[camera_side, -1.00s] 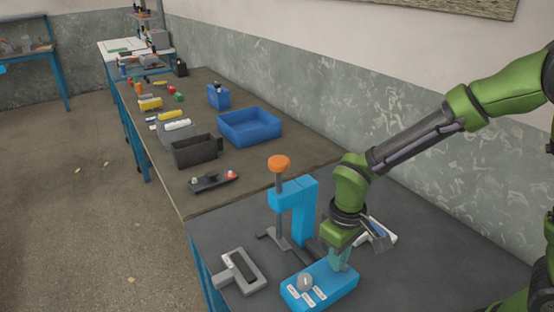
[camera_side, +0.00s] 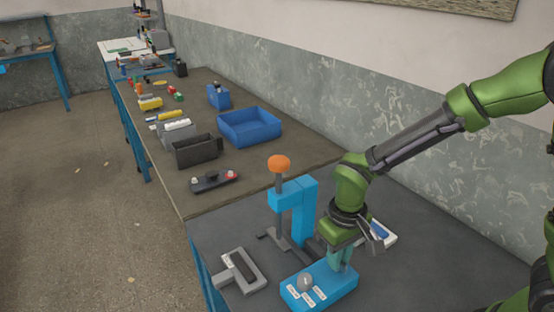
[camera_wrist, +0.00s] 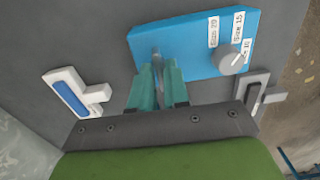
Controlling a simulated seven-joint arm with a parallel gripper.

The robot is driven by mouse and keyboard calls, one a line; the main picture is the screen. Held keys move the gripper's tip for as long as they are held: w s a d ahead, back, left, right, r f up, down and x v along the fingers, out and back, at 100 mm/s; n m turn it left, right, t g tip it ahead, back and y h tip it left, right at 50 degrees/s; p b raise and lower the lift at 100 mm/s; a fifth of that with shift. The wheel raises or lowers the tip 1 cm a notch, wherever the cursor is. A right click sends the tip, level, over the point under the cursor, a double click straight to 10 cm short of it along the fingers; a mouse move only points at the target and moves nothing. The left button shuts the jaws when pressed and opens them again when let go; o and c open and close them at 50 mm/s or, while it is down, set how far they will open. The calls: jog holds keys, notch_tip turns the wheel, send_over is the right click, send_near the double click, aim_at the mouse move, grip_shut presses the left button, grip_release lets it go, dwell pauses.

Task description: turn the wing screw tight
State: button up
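The blue block (camera_side: 338,284) lies on the dark table under my gripper, with a round grey knob (camera_side: 305,281) and white size labels on it. In the wrist view the labels on the block (camera_wrist: 190,38) read Size 20, 15 and 10. A thin grey piece, apparently the wing screw (camera_wrist: 158,62), stands at the block's near edge between my gripper's (camera_wrist: 159,67) teal fingertips. The fingers sit close on either side of it. Whether they press on it or leave a small gap I cannot tell. In the side view my gripper (camera_side: 341,266) hides the screw.
A grey frame-shaped part (camera_side: 241,271) lies left of the block. A blue stand with an orange-topped post (camera_side: 279,164) rises behind it. A white-and-blue part (camera_wrist: 75,95) lies left in the wrist view. Bins and small items fill the far table.

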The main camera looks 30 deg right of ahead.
jog(key=shift+o, duration=1.4)
notch_tip(320, 180, up, 17)
jog(key=s+d+r+m+t+y, duration=0.1)
jog(key=s+d+m+t+y, duration=0.1)
jog(key=s+d+t, duration=0.5)
jog(key=s+d+m, duration=0.1)
jog(key=d, duration=0.2)
jog(key=shift+r+m, duration=0.2)
jog(key=shift+m, duration=0.2)
